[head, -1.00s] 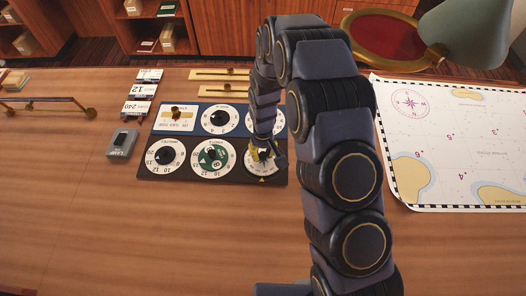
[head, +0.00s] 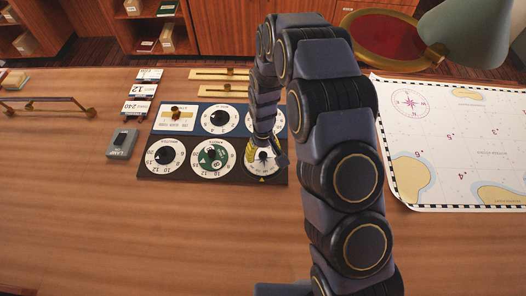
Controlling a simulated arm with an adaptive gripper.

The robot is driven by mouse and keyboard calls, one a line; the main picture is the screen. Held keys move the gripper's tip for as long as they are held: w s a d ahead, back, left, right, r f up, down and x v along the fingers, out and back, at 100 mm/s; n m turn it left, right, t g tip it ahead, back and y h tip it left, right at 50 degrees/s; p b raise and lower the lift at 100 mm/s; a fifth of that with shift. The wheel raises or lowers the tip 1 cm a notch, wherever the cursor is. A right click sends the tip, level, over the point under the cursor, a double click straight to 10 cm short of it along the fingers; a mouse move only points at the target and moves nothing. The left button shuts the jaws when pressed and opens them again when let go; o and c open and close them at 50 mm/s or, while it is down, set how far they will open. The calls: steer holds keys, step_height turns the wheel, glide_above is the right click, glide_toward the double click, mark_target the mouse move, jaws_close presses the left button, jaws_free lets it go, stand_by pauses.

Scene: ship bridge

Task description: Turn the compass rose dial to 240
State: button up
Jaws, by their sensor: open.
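The dial's reading is too small to make out. A small card reading 240 (head: 135,107) stands left of the panel.
A green-centred dial (head: 212,157) and a white dial (head: 165,156) sit left in the same row. A grey lamp switch box (head: 122,144) stands left. A chart (head: 455,140) lies right. The near desk is clear on the left.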

step_height(320, 180, up, 12)
steer(key=shift+f, duration=0.15)
stand_by(0.4)
steer(key=g+h, duration=0.2)
steer(key=g, duration=0.2)
glide_toward(265, 153)
steer(key=x, duration=0.9)
steer(key=shift+s+a+f, duration=0.15)
steer(key=shift+s+a, duration=0.05)
steer(key=shift+s, duration=0.05)
jaws_close()
